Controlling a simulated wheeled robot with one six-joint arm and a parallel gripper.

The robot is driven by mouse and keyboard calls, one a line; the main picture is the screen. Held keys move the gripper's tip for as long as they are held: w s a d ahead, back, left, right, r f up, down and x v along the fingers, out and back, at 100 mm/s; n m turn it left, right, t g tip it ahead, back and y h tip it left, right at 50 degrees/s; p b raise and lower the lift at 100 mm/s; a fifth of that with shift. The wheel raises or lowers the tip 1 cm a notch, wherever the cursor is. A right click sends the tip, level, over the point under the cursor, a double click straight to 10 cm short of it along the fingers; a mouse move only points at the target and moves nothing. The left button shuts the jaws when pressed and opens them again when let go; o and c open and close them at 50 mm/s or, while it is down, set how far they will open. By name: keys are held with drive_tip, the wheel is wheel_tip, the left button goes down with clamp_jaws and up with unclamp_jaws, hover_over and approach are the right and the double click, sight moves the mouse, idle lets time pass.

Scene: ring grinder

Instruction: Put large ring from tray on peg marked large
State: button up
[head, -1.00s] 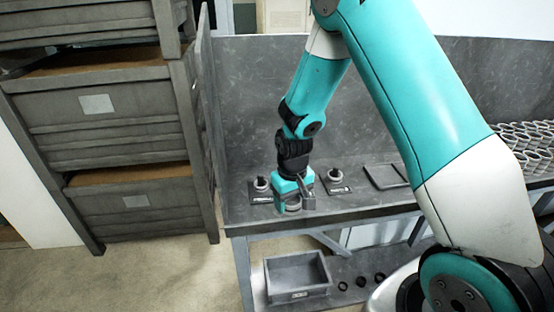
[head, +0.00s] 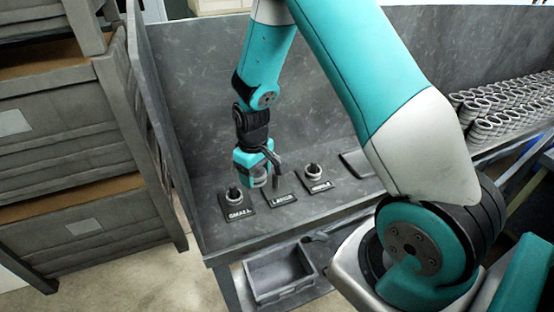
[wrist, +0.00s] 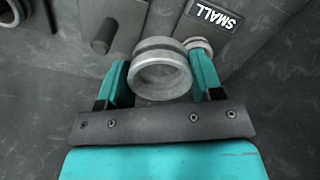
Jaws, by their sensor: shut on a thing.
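My gripper (head: 257,178) is shut on a grey metal ring (wrist: 160,76), gripped across its sides between the two teal fingers. The ring also shows below the gripper in the head view (head: 260,181). The plate marked large (head: 284,200) lies just right of the gripper, and its bare peg (head: 277,187) stands upright. In the wrist view this bare peg (wrist: 104,36) is up and left of the held ring, apart from it. The tray (head: 354,165) lies further right, partly hidden by my arm and appearing empty.
The plate marked small (head: 237,212) is left of the gripper, with a ring on its peg. The middle plate (head: 319,187) also carries a ring. Several stacked rings (head: 500,110) stand at the right. A grey bin (head: 280,275) sits below the bench.

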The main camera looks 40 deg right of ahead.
sight(276, 180)
drive_tip(key=d+n, duration=0.1)
drive_tip(key=n, duration=0.1)
drive_tip(key=d+n, duration=0.2)
drive_tip(key=n, duration=0.1)
drive_tip(key=d+n, duration=0.1)
drive_tip(key=n, duration=0.1)
drive_tip(key=shift+d+r+n+p, duration=0.1)
drive_tip(key=shift+d+n+p, duration=0.15)
drive_tip(key=shift+n+p, duration=0.15)
drive_tip(key=d+n, duration=0.2)
drive_tip(key=n, duration=0.1)
drive_tip(key=shift+n, duration=0.3)
drive_tip(key=shift+f+b, duration=2.2)
drive_tip(key=shift+f, duration=0.75)
drive_tip(key=shift+f+b, duration=0.4)
drive_tip(key=shift+f, duration=0.2)
drive_tip(key=o, duration=0.7)
drive_tip(key=shift+o, duration=0.2)
drive_tip(key=shift+r, duration=0.1)
wheel_tip(276, 180, up, 11)
drive_tip(key=p, duration=0.8)
drive_tip(key=shift+s+p, duration=0.1)
drive_tip(key=shift+p, duration=0.2)
